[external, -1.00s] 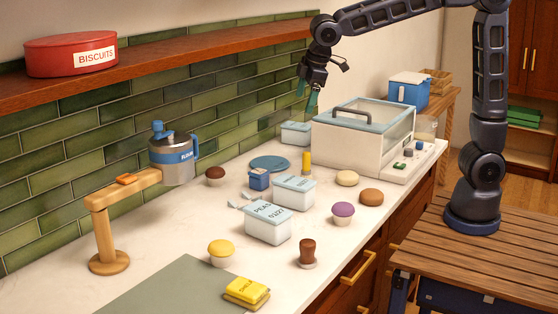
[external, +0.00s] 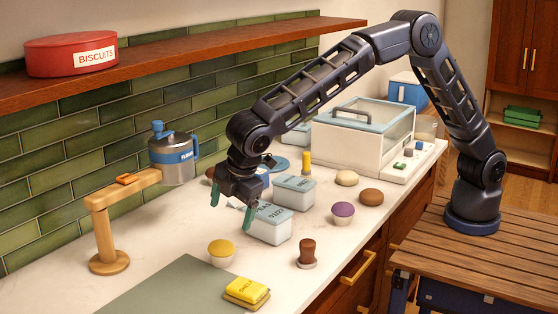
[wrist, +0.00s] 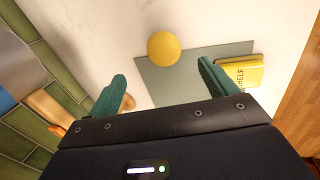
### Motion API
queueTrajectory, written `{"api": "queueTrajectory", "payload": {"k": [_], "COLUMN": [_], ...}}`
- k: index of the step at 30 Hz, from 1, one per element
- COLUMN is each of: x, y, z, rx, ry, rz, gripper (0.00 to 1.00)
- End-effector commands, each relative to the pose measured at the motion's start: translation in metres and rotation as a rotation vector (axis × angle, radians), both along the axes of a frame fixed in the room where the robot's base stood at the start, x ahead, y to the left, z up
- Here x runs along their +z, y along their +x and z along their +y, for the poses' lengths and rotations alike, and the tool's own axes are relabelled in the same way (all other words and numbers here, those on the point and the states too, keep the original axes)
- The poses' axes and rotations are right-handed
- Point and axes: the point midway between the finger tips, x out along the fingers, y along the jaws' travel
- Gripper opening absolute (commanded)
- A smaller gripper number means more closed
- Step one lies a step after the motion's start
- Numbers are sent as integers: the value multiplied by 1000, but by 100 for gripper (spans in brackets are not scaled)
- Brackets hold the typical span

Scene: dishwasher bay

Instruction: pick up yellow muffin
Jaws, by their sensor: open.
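The yellow muffin (external: 221,252) stands upright on the white counter, in a pale cup, near the back corner of the grey-green mat. In the wrist view the muffin (wrist: 164,48) shows as a round yellow top, beyond the fingertips and roughly between their lines. My gripper (external: 231,207) hangs above the counter behind the muffin, pointing down, apart from it. Its two green fingers are spread with nothing between them; they also show in the wrist view (wrist: 161,68).
A white tub (external: 268,228) stands close by my gripper. A wooden stand (external: 108,225) holds a grey canister (external: 172,165) to the left. A yellow packet (external: 247,291) lies on the mat (external: 165,290). A brown item (external: 307,253) and a purple muffin (external: 342,213) stand to the right.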

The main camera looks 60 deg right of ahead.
Motion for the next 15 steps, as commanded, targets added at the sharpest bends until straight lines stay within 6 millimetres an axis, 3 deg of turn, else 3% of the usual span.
{"api": "queueTrajectory", "payload": {"k": [4,8,15], "x": [-11,-19,-50], "y": [-7,-5,4], "z": [14,15,14], "rx": [24,26,25], "ry": [-7,-9,-10], "rz": [-2,-2,-1], "gripper": [85,85,85]}}
